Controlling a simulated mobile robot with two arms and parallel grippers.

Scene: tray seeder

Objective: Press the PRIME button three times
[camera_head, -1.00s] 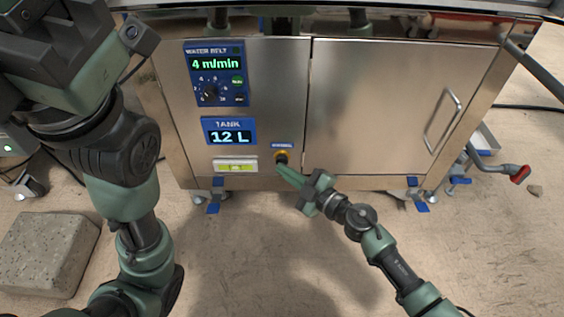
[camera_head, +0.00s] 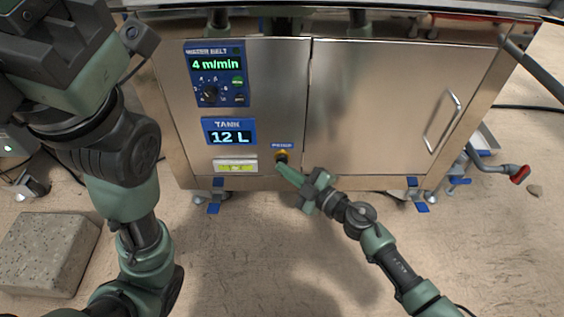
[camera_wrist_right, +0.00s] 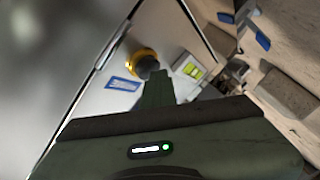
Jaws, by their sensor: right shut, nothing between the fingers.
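The PRIME button (camera_head: 282,154) is a dark button with a yellow collar, low on the steel cabinet front, under a small blue label (camera_head: 282,145). My right gripper (camera_head: 280,168) is shut and empty, with its green fingertips at the button's lower edge. In the right wrist view the yellow collar (camera_wrist_right: 136,58) and the dark button (camera_wrist_right: 148,67) show just beyond the fingers (camera_wrist_right: 158,80). The fingertips overlap the button there; I cannot tell whether they touch it. My left arm fills the left side of the head view, with its fingers out of view.
The water belt panel (camera_head: 217,74) reads 4 m/min and the tank display (camera_head: 230,131) reads 12 L. A yellow-green level (camera_head: 235,166) sits left of the button. A cabinet door with a handle (camera_head: 443,121) is at right. A concrete block (camera_head: 47,253) lies on the floor.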

